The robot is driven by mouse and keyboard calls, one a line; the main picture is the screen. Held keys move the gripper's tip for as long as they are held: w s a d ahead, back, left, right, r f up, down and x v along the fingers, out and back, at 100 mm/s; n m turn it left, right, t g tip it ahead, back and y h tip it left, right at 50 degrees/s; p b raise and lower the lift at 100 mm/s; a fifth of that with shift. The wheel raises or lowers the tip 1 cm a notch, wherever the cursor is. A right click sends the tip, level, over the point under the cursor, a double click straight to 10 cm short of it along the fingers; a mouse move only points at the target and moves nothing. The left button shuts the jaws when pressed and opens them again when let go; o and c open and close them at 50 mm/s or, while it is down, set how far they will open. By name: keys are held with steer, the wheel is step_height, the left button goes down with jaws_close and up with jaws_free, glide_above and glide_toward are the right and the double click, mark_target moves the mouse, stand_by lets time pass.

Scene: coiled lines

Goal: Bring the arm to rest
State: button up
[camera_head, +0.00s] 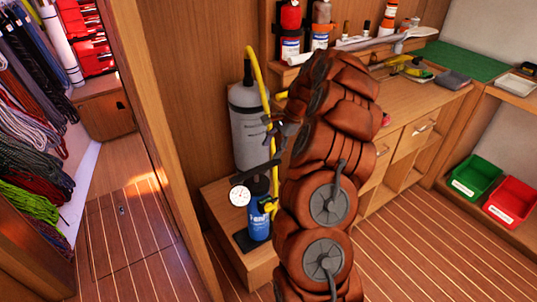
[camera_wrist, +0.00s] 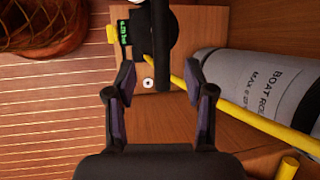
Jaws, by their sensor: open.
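My gripper (camera_head: 270,125) is open, with nothing between its fingers. In the wrist view its two dark fingers (camera_wrist: 158,78) stand apart over a wooden surface. A black pump top (camera_wrist: 155,30) with a lit green readout (camera_wrist: 124,32) lies just past the fingertips. In the head view the blue pump (camera_head: 258,212) stands upright on a wooden step, below my gripper, with a white round gauge (camera_head: 239,194) beside it. My brown segmented arm hides part of the bench behind it.
A yellow hose (camera_head: 262,85) arches close by my gripper. A grey cylinder (camera_head: 246,125) stands behind it and also shows in the wrist view (camera_wrist: 265,90). Coiled lines (camera_head: 30,130) hang at left.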

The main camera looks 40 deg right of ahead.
steer(key=shift+r, duration=0.2)
stand_by(0.5)
steer(key=s+a+r+n+g, duration=0.1)
steer(key=s+a+r+n, duration=0.2)
steer(key=a, duration=0.5)
steer(key=s+a+r+n+g, duration=0.1)
steer(key=s+a+r+n, duration=0.25)
steer(key=a, duration=0.45)
steer(key=s+a+r+n+g, duration=0.1)
steer(key=s+a+r+n, duration=0.25)
steer(key=a, duration=0.45)
steer(key=s+a+n+h, duration=0.2)
steer(key=s+n, duration=0.2)
steer(key=s, duration=0.8)
steer(key=s+a+f+n+g+h, duration=0.1)
steer(key=s+a+n+h, duration=0.1)
steer(key=s, duration=1.1)
steer(key=a+n, duration=0.1)
steer(key=n, duration=0.1)
steer(key=shift+s+a+n, duration=0.15)
steer(key=shift+a+n, duration=0.15)
